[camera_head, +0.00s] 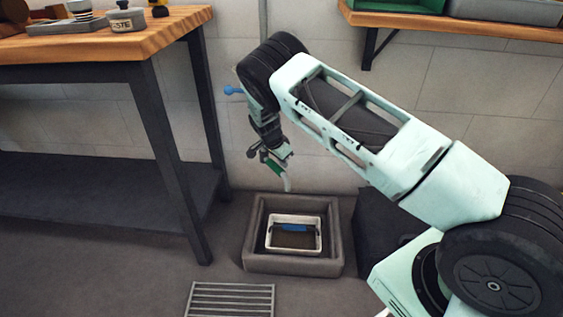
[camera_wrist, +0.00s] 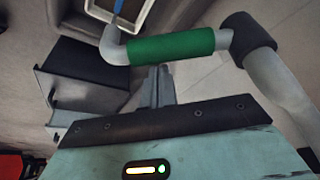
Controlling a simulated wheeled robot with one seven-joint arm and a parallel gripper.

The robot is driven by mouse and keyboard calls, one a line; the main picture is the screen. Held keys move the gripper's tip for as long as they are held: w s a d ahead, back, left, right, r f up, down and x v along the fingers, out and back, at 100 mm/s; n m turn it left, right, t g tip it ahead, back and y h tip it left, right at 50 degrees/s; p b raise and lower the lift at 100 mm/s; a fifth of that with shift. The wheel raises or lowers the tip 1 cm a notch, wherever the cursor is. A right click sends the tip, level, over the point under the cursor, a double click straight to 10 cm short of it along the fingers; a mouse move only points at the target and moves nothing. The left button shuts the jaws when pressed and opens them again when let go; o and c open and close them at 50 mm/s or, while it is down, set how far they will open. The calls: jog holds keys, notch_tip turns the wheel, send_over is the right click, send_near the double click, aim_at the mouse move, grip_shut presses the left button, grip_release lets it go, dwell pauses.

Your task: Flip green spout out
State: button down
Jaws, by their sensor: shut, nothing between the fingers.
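The spout is a pale grey pipe with a green sleeve (camera_wrist: 172,46) and a bent end, joined to a dark collar (camera_wrist: 248,45) in the wrist view. In the head view the green sleeve (camera_head: 276,168) shows small, above the floor basin, with the pale end curving down. My gripper (camera_wrist: 158,82) is shut and empty, its fingertips just below the green sleeve in the wrist view. Whether they touch it I cannot tell. In the head view my gripper (camera_head: 266,155) is small and partly merges with the spout.
A stone basin (camera_head: 252,238) on the floor holds a white tray (camera_head: 293,248) with a blue item (camera_head: 292,228). A blue knob (camera_head: 234,90) is near the wall. A workbench (camera_head: 100,40) stands left, a floor grate (camera_head: 231,299) in front, a wooden shelf (camera_head: 455,22) upper right.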

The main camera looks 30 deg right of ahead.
notch_tip(320, 180, up, 10)
jog(key=p, duration=0.3)
jog(key=shift+p, duration=0.35)
jog(key=shift+r, duration=0.15)
